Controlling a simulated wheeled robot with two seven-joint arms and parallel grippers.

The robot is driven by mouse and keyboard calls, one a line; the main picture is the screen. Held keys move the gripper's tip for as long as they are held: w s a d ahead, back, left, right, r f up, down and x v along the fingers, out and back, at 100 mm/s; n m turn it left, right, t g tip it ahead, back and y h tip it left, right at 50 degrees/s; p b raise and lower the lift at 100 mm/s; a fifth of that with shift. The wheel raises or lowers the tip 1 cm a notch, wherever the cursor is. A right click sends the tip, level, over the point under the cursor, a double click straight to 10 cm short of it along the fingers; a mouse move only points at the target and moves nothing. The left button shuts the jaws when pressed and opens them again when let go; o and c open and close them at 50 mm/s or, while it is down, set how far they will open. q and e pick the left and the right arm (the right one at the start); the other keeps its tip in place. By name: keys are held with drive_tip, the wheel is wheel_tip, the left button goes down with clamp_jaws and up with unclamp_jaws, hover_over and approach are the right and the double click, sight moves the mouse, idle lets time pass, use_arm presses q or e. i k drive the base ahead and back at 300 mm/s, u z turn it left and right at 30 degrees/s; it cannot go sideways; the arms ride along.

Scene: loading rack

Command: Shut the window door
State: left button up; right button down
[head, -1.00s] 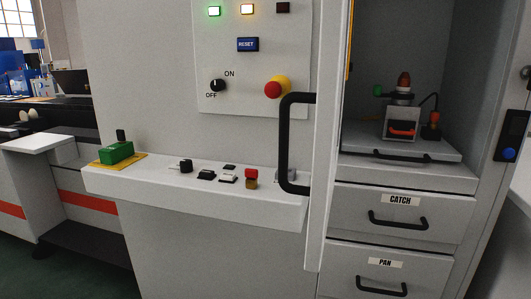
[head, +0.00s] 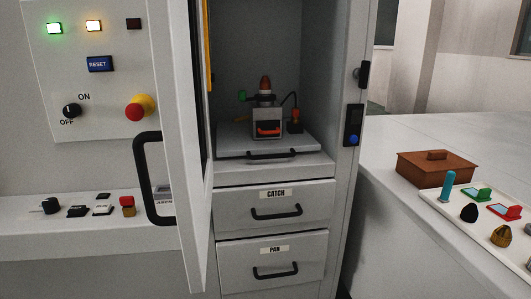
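The window door (head: 182,130) is a tall white-framed panel with a dark pane seen almost edge-on. It stands swung open at the left side of the cabinet opening. Its black bar handle (head: 146,180) faces left, toward the control panel. The open cabinet bay (head: 230,60) shows a small device (head: 267,120) with a brown top on a white sliding shelf (head: 225,140). A latch fitting (head: 363,75) and a dark lock box with a blue button (head: 353,128) sit on the right cabinet post. Neither of my grippers shows.
Drawers marked CATCH (head: 235,205) and PAN (head: 235,250) are below the bay, both with black handles. A control ledge (head: 60,235) with several small parts juts out at left. At right, a white counter holds a brown lidded box (head: 437,170) and a tray (head: 470,225).

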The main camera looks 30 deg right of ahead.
sight(176, 28)
drive_tip(key=k, duration=0.5)
drive_tip(key=u, duration=1.5)
drive_tip(key=i, duration=1)
drive_tip(key=z, duration=2.6)
drive_tip(key=k, duration=0.25)
drive_tip(key=u, duration=0.5)
drive_tip(key=i, duration=0.35)
drive_tip(key=z, duration=1.05)
